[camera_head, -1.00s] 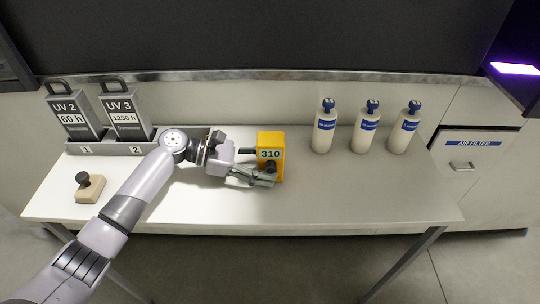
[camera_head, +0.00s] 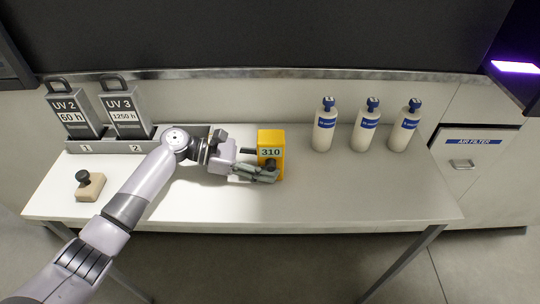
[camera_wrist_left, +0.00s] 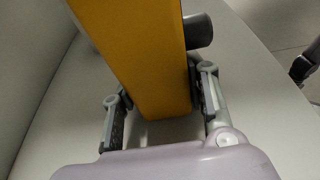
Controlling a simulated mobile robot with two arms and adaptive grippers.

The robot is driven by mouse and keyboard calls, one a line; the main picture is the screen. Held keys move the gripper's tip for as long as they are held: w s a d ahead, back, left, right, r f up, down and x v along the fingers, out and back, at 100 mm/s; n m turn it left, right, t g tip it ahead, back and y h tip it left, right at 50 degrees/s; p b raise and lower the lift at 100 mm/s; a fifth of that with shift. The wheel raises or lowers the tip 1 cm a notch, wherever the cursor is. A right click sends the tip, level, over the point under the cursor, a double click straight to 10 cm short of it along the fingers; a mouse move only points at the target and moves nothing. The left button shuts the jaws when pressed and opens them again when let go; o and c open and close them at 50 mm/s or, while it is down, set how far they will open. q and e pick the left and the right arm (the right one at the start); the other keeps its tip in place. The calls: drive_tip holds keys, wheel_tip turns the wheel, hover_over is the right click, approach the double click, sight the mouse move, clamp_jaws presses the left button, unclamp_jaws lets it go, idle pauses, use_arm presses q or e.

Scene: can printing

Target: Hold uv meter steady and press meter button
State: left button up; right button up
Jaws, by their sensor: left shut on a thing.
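The UV meter (camera_head: 271,142) is a yellow box with a display reading 310 and a dark round knob or button low on its front. It stands upright on the table. My left gripper (camera_head: 262,172) is at its lower left part, shut on it. In the left wrist view the yellow meter (camera_wrist_left: 142,60) rises between the two fingers of my left gripper (camera_wrist_left: 160,105), with a dark cylindrical knob (camera_wrist_left: 198,31) sticking out on its right side. My right gripper is not in view.
Three white bottles with blue caps (camera_head: 366,128) stand right of the meter. At left are a grey rack (camera_head: 110,147) with UV 2 (camera_head: 72,105) and UV 3 (camera_head: 122,103) cassettes, and a block with a black knob (camera_head: 89,187). The table's (camera_head: 350,195) front right is clear.

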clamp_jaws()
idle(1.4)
